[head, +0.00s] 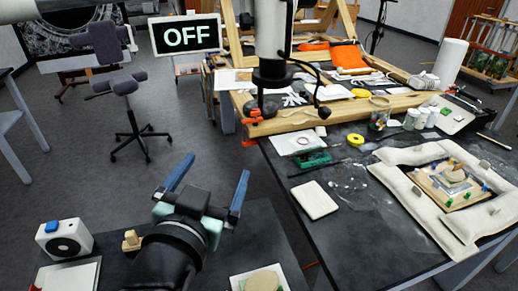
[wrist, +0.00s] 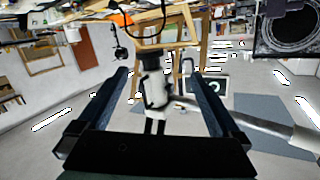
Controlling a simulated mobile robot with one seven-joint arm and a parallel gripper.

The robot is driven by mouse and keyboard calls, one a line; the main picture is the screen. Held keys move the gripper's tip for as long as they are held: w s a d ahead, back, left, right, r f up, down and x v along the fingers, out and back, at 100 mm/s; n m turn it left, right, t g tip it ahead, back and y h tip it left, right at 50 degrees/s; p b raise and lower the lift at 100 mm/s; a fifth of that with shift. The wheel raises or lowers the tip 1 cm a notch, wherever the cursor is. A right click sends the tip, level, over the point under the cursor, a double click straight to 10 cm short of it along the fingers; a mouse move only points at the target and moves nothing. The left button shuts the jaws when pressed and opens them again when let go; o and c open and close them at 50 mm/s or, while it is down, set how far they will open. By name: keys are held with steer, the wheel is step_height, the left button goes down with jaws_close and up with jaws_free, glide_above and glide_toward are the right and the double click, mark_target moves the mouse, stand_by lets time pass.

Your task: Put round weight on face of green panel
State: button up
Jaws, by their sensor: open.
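My gripper (head: 216,165) is open and empty, raised above the near dark table, its two blue fingers spread and pointing away. The wrist view also shows its fingers apart (wrist: 159,73), with nothing between them. A small dark green, flat piece (head: 312,159) lies on the right-hand table, beyond my gripper to the right. I cannot tell if it is the green panel. A pale round disc (head: 263,281) lies on a white square at the bottom edge, partly cut off. I cannot tell if it is the round weight. The wrist view shows neither clearly.
A white box with a blue top (head: 64,239) and a small wooden block (head: 131,240) stand on the near table. A pale square (head: 314,200) lies on the right-hand table. Pale cushions (head: 400,184) surround a clamped board there. An overhead instrument (head: 272,75) hangs beyond.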

steer(key=s+d+r+n+t+y, duration=0.1)
steer(key=d+r+t, duration=0.15)
steer(key=r, duration=0.65)
steer(key=s+d+r+n+t, duration=0.1)
steer(key=d+r+t, duration=0.15)
steer(key=r, duration=0.65)
steer(key=s+d+r+n+t, duration=0.1)
steer(key=s+r+t, duration=0.2)
steer(key=r, duration=0.4)
steer(key=s+d+r+n+t+y, duration=0.1)
steer(key=s+r+t, duration=0.2)
steer(key=s+r, duration=0.2)
step_height(320, 180, up, 2)
steer(key=shift+s+d+r, duration=0.1)
steer(key=shift+s+d, duration=0.2)
steer(key=shift+s, duration=0.05)
